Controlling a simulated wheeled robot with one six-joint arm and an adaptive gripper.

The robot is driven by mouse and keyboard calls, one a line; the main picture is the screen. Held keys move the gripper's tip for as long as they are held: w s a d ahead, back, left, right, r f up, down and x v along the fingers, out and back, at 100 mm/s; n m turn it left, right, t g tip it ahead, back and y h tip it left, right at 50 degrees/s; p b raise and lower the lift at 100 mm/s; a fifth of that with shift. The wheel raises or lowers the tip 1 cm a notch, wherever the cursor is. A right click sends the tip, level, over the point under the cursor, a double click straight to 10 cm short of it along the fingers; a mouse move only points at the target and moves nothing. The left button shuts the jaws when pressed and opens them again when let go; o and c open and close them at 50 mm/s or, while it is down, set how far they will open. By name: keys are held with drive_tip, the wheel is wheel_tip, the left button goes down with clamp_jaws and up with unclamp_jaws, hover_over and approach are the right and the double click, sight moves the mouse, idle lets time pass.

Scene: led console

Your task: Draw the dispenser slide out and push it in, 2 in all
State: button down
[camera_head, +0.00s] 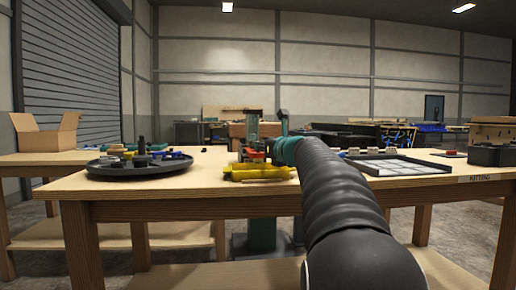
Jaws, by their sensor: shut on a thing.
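My gripper (258,153) is at the end of my black sleeved arm with its teal wrist, over the middle of the front table (190,211). It is small in view and partly hidden by the wrist. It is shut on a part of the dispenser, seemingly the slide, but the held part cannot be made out. A yellow body (258,173) lies on the table just below and in front of the gripper, with small red parts beside it. How far the slide is out cannot be told.
A round dark tray (100,171) with several small parts stands at the left of the table. A pale panelled tray (397,167) and a black box (492,155) are at the right. An open cardboard box (45,134) stands on another table. Bare tabletop lies left of the gripper.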

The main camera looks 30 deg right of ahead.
drive_tip(key=shift+s+f, duration=0.1)
drive_tip(key=c, duration=1)
unclamp_jaws()
drive_tip(key=shift+s, duration=0.1)
drive_tip(key=shift+a, duration=0.1)
drive_tip(key=shift+s, duration=0.15)
drive_tip(key=s, duration=1.1)
drive_tip(key=shift+s+d, duration=0.2)
drive_tip(key=shift+s, duration=0.2)
